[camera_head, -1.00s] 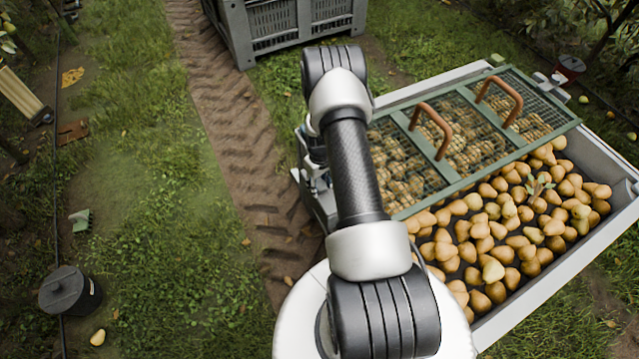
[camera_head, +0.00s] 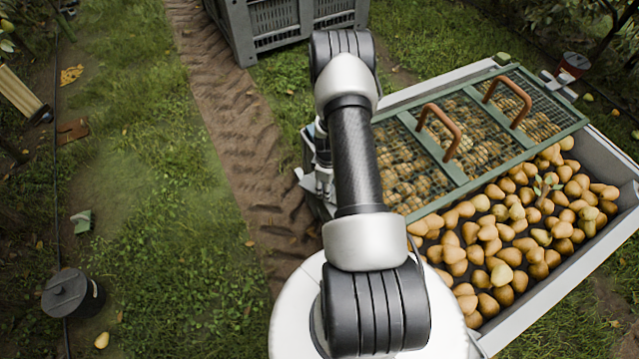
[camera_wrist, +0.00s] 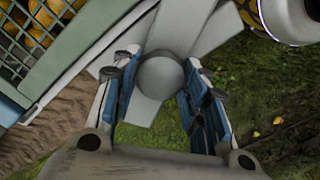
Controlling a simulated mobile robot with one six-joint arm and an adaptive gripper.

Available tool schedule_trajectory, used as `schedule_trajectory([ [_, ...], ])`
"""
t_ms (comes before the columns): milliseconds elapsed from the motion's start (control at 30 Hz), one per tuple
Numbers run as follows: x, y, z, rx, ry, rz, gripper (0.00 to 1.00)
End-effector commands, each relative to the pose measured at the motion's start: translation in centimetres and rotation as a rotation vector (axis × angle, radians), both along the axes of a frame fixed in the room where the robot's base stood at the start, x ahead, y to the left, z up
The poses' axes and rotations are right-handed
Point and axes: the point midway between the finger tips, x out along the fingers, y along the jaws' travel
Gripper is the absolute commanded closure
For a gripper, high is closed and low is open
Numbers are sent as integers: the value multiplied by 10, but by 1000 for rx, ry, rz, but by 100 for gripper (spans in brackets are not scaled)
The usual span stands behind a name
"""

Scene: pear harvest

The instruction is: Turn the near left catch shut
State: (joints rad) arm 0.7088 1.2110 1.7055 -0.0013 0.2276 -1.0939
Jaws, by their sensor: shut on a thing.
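In the wrist view, the near left catch is a grey rounded knob (camera_wrist: 160,80) with flat grey plates around it, beside the green lid frame (camera_wrist: 75,60). My gripper (camera_wrist: 158,70) has its blue-edged fingers on both sides of the knob and is shut on it. In the head view, the green mesh lid (camera_head: 462,178) with two brown handles covers the back part of the pear bin (camera_head: 585,262). My arm hides most of the gripper and the catch there, at the lid's left end. I cannot tell the catch's exact angle.
Many loose pears (camera_head: 500,250) fill the uncovered near part of the bin. A large grey crate (camera_head: 245,35) stands at the back. A dark lidded bucket (camera_head: 70,292) stands on the grass at the left. The dirt track and grass left of my arm are mostly clear.

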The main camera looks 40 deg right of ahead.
Motion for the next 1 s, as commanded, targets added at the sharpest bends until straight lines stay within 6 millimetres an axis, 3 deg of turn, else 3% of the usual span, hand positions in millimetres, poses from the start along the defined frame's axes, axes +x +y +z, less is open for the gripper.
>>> schedule_trajectory([
  [1000, 0, 0, -1, 0, -2, 901, 100],
])
